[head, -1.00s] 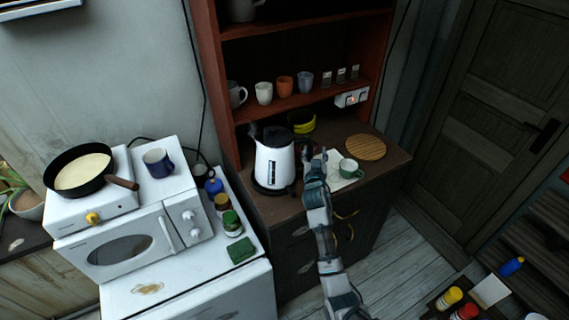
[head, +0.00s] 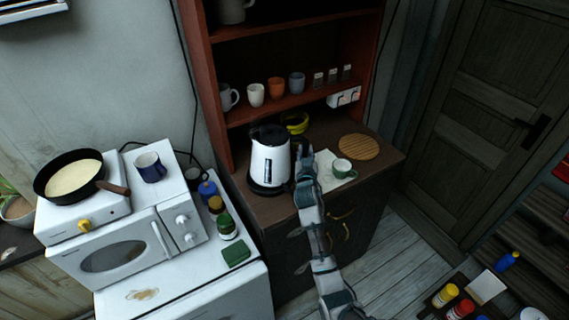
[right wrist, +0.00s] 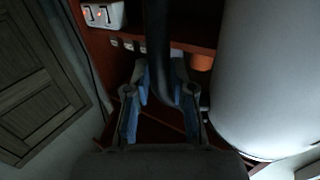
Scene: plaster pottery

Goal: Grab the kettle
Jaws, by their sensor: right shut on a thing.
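The white kettle (head: 270,162) with a black lid and black base stands upright on the dark cabinet top. Its white body also fills the right side of the right wrist view (right wrist: 268,75). My right gripper (head: 304,158) is at the kettle's right side, at the handle. In the right wrist view the black handle (right wrist: 158,50) runs between the two blue-padded fingers of the gripper (right wrist: 160,95), which are shut on it. In the head view the gripper partly hides the handle. My left gripper is not in view.
A yellow item (head: 296,122) is behind the kettle. Several cups stand on the shelf (head: 285,108) above. A microwave (head: 120,250) is at left.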

